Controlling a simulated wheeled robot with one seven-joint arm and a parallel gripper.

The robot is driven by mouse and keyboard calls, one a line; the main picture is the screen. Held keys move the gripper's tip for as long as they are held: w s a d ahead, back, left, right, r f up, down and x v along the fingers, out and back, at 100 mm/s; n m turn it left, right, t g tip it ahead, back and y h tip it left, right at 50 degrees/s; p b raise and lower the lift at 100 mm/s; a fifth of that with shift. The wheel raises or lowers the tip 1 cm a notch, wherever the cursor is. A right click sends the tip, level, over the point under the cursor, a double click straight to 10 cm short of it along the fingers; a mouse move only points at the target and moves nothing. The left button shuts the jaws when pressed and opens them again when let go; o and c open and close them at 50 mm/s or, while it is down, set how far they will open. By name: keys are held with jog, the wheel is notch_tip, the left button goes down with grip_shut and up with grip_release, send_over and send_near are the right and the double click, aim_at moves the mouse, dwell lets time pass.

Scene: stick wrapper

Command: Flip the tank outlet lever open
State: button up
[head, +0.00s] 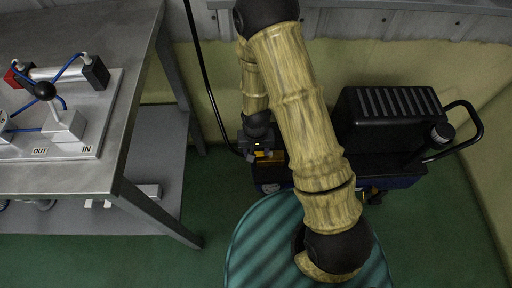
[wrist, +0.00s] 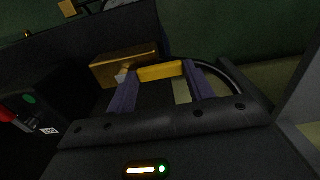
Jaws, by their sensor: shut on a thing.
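The tank outlet lever shows as a yellow bar (wrist: 160,72) in the wrist view, beside a brass-coloured block (wrist: 115,68). My gripper (wrist: 161,76) has one purple-grey finger at each end of the yellow bar and is shut on it. In the head view my gripper (head: 262,150) is at the left end of the black compressor (head: 390,122), reaching down past its low base. A small yellow patch (head: 268,156) shows there. My arm and the gripper hide most of the lever in the head view, and its angle is hard to tell.
A metal table (head: 130,120) at left carries a white panel (head: 103,125) with a black-knobbed lever, blue tubes and IN and OUT labels. A black hose (head: 203,70) hangs down the wall beside my gripper. The compressor has a curved handle (head: 478,125) at right. Green floor is clear at lower right.

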aim_at(258, 153)
jog(key=o, duration=1.4)
notch_tip(258, 153, up, 17)
jog(key=p, duration=0.6)
jog(key=shift+r, duration=0.2)
jog(key=shift+d, duration=0.1)
jog(key=s+d+r+t, duration=0.3)
jog(key=s+d+r, duration=0.2)
jog(key=d+r, duration=0.75)
notch_tip(258, 153, up, 29)
jog(key=a+p, duration=0.1)
jog(key=p, duration=2.8)
jog(key=shift+s, duration=0.15)
